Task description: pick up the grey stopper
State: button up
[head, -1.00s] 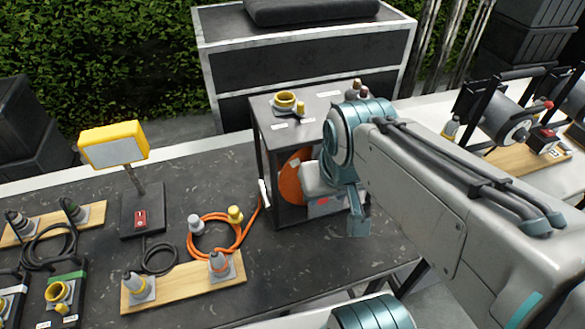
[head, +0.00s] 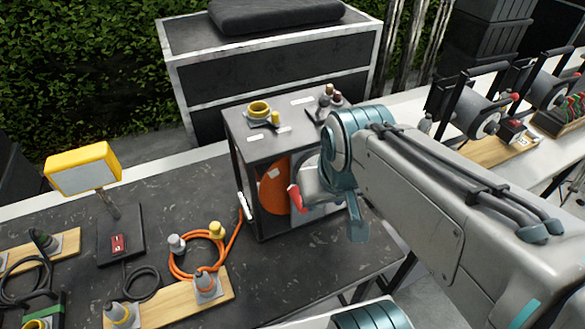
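Small grey pieces stand among the dark and reddish ones (head: 327,101) on top of the black cabinet (head: 240,150). A loose grey piece (head: 176,244) also lies on the dark table beside a yellow one (head: 217,231) and a coiled orange cable. I cannot tell which grey piece is the stopper. My gripper (head: 345,215) is in front of the cabinet's right side, below its top. One teal finger shows; the rest is hidden behind my arm or unclear, so its opening and contents cannot be seen.
A yellow lamp (head: 84,168) stands at the left of the table. Wooden boards with cone-shaped connectors (head: 207,285) lie at the front. A yellow ring-shaped piece (head: 259,109) is on the cabinet top. Cable reels (head: 480,113) stand at the right. The table front-right of the coil is clear.

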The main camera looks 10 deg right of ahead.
aim_at(177, 246)
jog(key=u, duration=1.25)
jog(key=k, duration=0.5)
jog(key=u, duration=2.2)
jog(key=i, duration=1.2)
jog(key=z, duration=3.3)
